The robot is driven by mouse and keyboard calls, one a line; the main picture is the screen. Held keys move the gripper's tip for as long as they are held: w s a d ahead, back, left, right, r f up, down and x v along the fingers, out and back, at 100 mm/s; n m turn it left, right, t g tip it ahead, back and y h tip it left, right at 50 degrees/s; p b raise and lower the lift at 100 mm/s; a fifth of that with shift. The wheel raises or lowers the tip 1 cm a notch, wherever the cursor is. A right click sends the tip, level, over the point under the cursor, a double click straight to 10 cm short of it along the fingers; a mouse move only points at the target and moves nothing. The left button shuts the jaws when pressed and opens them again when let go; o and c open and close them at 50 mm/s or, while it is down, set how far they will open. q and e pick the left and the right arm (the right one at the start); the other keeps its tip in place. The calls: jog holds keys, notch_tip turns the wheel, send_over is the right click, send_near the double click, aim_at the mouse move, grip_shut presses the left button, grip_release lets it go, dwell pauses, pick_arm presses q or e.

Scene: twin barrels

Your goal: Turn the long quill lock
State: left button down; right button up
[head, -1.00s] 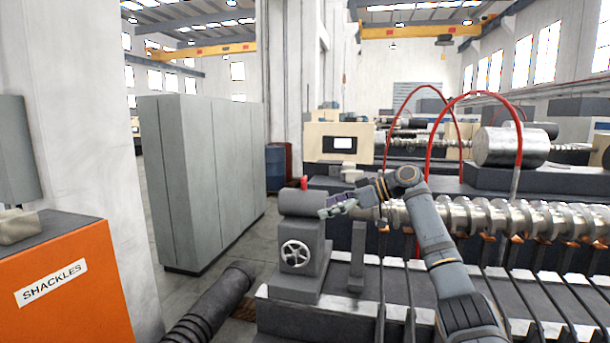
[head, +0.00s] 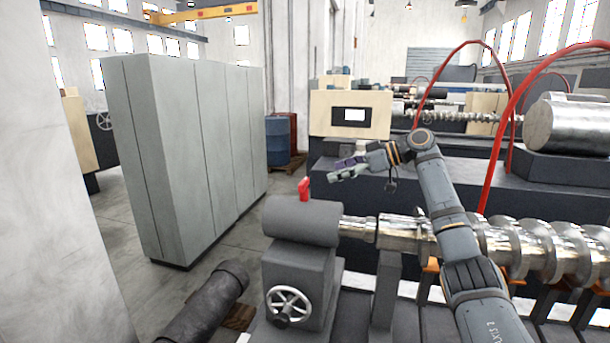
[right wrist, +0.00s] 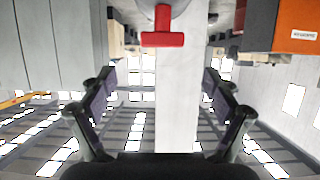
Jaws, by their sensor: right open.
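The quill lock is a short red lever (head: 304,188) standing upright on top of the grey tailstock (head: 300,222). The bright quill (head: 358,228) comes out of the tailstock's right side towards the steel screw. My right gripper (head: 338,172) is open and empty, to the right of the red lever and a little higher in the picture, apart from it. In the right wrist view the lever shows as a red T-shape (right wrist: 162,40) at the top, beyond and between the spread fingers of the gripper (right wrist: 159,82). My left gripper is out of view.
A silver handwheel (head: 288,306) is on the tailstock's front. The long steel screw (head: 540,250) runs to the right under my right arm. Red hoses (head: 497,150) arch behind it.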

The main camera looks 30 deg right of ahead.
aim_at(306, 181)
jog(key=shift+w+a+f+p, duration=0.1)
jog(key=shift+w+a+p, duration=0.2)
jog(key=shift+a+p, duration=0.15)
jog(key=shift+w+a+f+p, duration=0.1)
jog(key=shift+w+a+p, duration=0.2)
jog(key=shift+a, duration=0.25)
jog(key=p+x, duration=0.3)
jog(key=x, duration=0.3)
jog(key=shift+w+f, duration=0.15)
jog(key=shift+w, duration=0.3)
jog(key=shift+w+a+f, duration=0.2)
jog(key=shift+w+a, duration=0.05)
jog(key=shift+w+a+f, duration=0.1)
jog(key=shift+f, duration=0.1)
jog(key=c, duration=1.2)
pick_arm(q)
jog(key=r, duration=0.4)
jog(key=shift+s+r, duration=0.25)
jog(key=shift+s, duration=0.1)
